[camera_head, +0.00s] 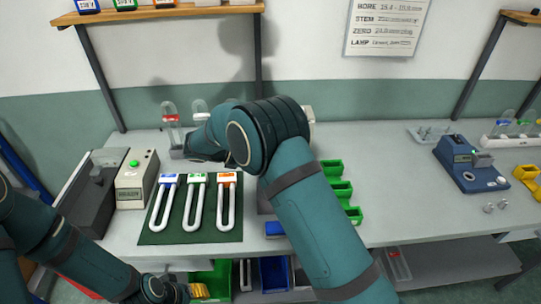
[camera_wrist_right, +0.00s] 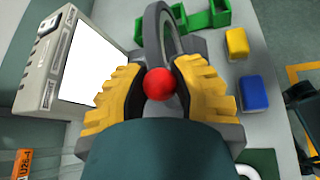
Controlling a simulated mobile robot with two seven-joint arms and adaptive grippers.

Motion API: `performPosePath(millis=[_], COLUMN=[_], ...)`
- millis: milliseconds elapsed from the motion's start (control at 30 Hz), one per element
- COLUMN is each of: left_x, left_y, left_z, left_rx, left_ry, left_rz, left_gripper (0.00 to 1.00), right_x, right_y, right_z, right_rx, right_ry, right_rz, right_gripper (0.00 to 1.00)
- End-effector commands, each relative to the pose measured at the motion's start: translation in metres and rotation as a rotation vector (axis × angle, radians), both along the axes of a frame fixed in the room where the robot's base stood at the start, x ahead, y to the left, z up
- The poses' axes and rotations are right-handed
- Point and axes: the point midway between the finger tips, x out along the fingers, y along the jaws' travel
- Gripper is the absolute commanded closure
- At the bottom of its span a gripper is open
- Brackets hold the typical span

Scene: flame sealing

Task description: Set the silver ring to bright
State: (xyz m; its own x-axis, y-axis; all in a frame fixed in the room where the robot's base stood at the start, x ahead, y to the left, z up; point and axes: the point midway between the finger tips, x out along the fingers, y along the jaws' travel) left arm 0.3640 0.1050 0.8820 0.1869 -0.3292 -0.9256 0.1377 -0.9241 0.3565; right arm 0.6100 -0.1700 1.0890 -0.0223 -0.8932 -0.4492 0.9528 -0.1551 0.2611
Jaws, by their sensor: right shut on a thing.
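In the right wrist view, my right gripper (camera_wrist_right: 158,92) has its yellow pads closed in around a red ball (camera_wrist_right: 159,83). A grey ring-shaped part (camera_wrist_right: 151,28) stands just beyond the ball; I cannot tell whether it is the silver ring, and no bright marking is readable. In the head view, my right forearm and wrist hide the right fingers and what they hold. My left gripper (camera_head: 197,291), with yellow pads, is low at the bench's front edge, away from the instruments; its opening is unclear.
A device with a white screen (camera_wrist_right: 88,68) is close left of my right gripper. A green mat (camera_head: 152,237) holds several U-shaped tubes. Green bins (camera_head: 340,190) lie right of my forearm. A blue device (camera_head: 460,176) stands farther right. The bench between is mostly clear.

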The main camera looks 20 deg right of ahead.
Motion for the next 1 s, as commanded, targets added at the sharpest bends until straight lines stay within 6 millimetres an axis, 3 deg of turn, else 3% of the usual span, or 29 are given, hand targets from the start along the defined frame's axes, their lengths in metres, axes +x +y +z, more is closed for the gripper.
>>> performPosePath(millis=[600,633,700,733,1000], left_x=[0.0002,0.0002,0.0002,0.0002,0.0001], left_y=[0.0000,0.0000,0.0000,0.0000,0.0001], left_z=[0.0003,0.0003,0.0003,0.0002,0.0002], left_rx=[0.000,0.000,0.000,0.000,0.000], left_ry=[0.000,0.000,0.000,0.000,0.000], left_rz=[0.000,0.000,0.000,0.000,0.000], left_gripper=[0.53,0.53,0.53,0.53,0.53], right_x=[0.0020,0.0020,0.0018,0.0018,0.0013], right_y=[0.0080,0.0079,0.0073,0.0070,0.0053], right_z=[-0.0022,-0.0022,-0.0023,-0.0024,-0.0031], right_rx=[0.008,0.008,0.006,0.006,0.003], right_ry=[-0.005,-0.005,-0.004,-0.004,-0.001], right_rz=[0.007,0.007,0.006,0.006,0.003], right_gripper=[1.00,0.68,0.44,0.39,0.39])
